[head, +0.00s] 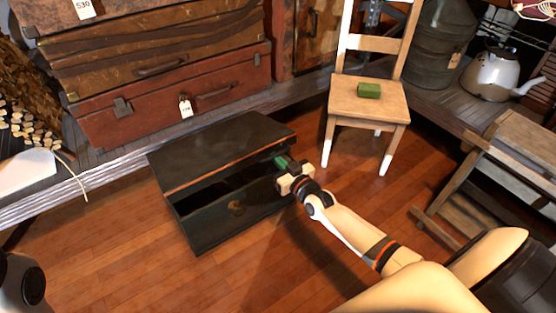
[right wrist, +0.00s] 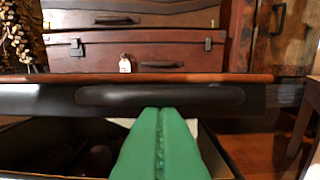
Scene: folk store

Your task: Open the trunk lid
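The black trunk (head: 222,222) stands on the wooden floor, with a brass-coloured latch plate on its front. Its dark lid (head: 220,150), edged in orange-brown, is partly raised, and a dark gap shows between lid and body. My right gripper (head: 282,161) is at the right part of the lid's front edge. In the right wrist view its green fingers (right wrist: 160,140) are pressed together, with their tips at the lid's front edge just below a dark handle-like strip (right wrist: 160,95). Reddish dark shapes inside the trunk are unclear. My left gripper is not in view.
Stacked suitcases, with a red one (head: 225,85) lowest, stand on a ledge behind the trunk. A wooden chair (head: 372,100) bearing a green block (head: 369,90) is to the right. A wooden stand (head: 490,180) is farther right. Floor in front of the trunk is clear.

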